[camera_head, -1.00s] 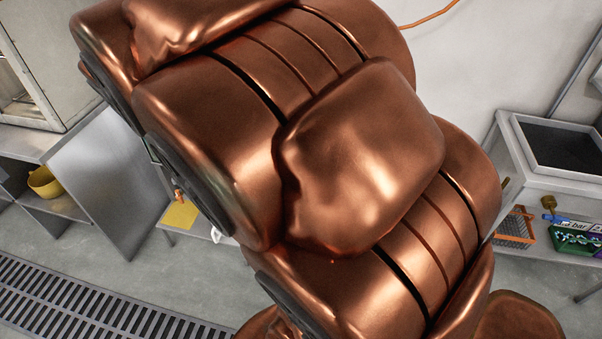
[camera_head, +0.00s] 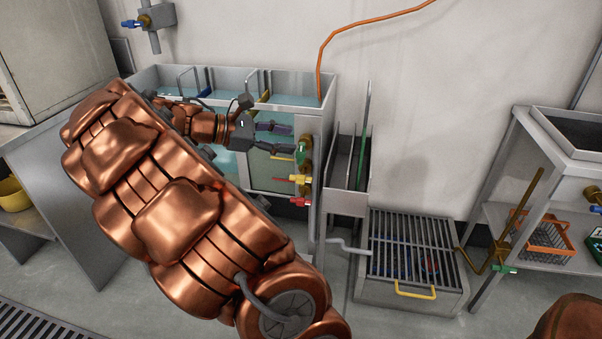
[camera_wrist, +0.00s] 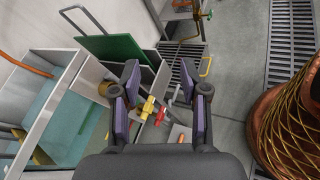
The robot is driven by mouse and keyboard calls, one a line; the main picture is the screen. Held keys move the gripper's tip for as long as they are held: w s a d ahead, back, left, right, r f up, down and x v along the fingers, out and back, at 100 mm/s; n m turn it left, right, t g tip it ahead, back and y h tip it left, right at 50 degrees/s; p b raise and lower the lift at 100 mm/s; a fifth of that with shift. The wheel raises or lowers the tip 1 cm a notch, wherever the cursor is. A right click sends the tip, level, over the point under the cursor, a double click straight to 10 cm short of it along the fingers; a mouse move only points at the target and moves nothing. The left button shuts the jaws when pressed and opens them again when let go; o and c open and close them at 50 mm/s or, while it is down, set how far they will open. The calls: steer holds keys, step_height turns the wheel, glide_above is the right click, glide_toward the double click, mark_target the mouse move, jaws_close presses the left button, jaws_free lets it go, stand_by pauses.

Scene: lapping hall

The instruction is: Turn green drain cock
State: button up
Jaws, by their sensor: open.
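Several cocks sit at the right end of a partitioned steel tank (camera_head: 295,101). The top one is brass with a green handle (camera_head: 303,154). My gripper (camera_head: 283,140) is open and empty, just left of the top green handle. In the wrist view my gripper (camera_wrist: 160,82) has a yellow-and-red cock (camera_wrist: 148,105) beyond its fingers.
A narrow steel bin with a green board (camera_head: 364,140) stands right of the tank. A grated box (camera_head: 412,245) with a yellow handle is on the floor. A steel stand (camera_head: 487,210) is at the right. A floor drain grate (camera_head: 45,318) is at lower left.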

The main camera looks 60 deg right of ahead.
mark_target(301, 152)
steer(key=w+d+f+n+g+h+b, duration=0.1)
steer(key=w+d+f+n+h+b, duration=0.1)
steer(key=w+d+f+b, duration=0.3)
steer(key=w+d+f+n+h+b, duration=0.2)
steer(key=w+f+b, duration=0.1)
steer(key=f+b, duration=0.35)
steer(key=shift+f+b+x, duration=0.1)
steer(key=shift+b+x, duration=0.45)
steer(key=shift+x, duration=1.4)
steer(key=shift+f+b+x, duration=0.15)
steer(key=shift+b+x, duration=0.4)
steer(key=shift+x, duration=1.35)
jaws_close()
